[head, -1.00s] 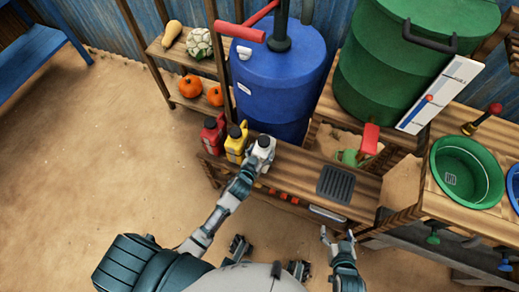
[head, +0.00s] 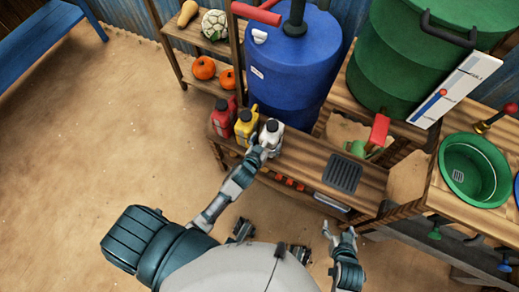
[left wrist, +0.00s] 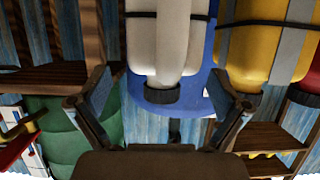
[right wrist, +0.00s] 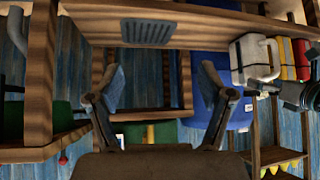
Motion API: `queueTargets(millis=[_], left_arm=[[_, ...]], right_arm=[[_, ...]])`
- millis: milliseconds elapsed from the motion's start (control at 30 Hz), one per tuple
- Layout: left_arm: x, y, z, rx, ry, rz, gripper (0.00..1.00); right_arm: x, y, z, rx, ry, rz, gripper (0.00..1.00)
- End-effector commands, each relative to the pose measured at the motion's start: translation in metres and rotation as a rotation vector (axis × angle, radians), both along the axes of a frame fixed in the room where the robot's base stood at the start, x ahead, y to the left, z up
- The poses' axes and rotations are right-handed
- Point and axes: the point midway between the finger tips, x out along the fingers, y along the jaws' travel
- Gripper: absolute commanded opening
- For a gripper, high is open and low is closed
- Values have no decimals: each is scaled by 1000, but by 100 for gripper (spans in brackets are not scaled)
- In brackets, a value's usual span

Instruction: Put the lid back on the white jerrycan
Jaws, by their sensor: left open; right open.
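The white jerrycan (head: 273,139) stands upright on the wooden bench, at the right end of a row of jerrycans. A black lid (head: 272,125) shows at its mouth; I cannot tell whether it is fully seated. In the left wrist view, the jerrycan (left wrist: 157,40) appears upside down with the ribbed black lid (left wrist: 161,95) between my fingers. My left gripper (head: 263,152) is open at the near side of the jerrycan, apparently not gripping it. My right gripper (head: 339,234) is open and empty in front of the bench, to the right; it also shows in the right wrist view (right wrist: 162,75).
A yellow jerrycan (head: 246,127) and a red jerrycan (head: 222,119) stand close left of the white one. A blue barrel (head: 285,70) rises behind. A dark grate (head: 342,174) lies on the bench to the right, with bare wood between.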

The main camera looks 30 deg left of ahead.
Motion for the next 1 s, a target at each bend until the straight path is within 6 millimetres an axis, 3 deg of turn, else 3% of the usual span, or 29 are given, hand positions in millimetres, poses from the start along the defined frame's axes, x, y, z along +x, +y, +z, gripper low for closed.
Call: queueTargets(millis=[200,400,600,1000], left_arm=[[-45,2,20,-1,0,0,100],[-73,2,30,0,0,1,100],[-83,2,34,2,1,0,100],[-83,3,33,1,0,1,100]], right_arm=[[-36,-12,-9,-47,195,-9,80],[-59,-21,-15,-74,316,-16,80],[-68,-24,-17,-83,359,-18,80],[-68,-24,-18,-84,360,-19,80]])
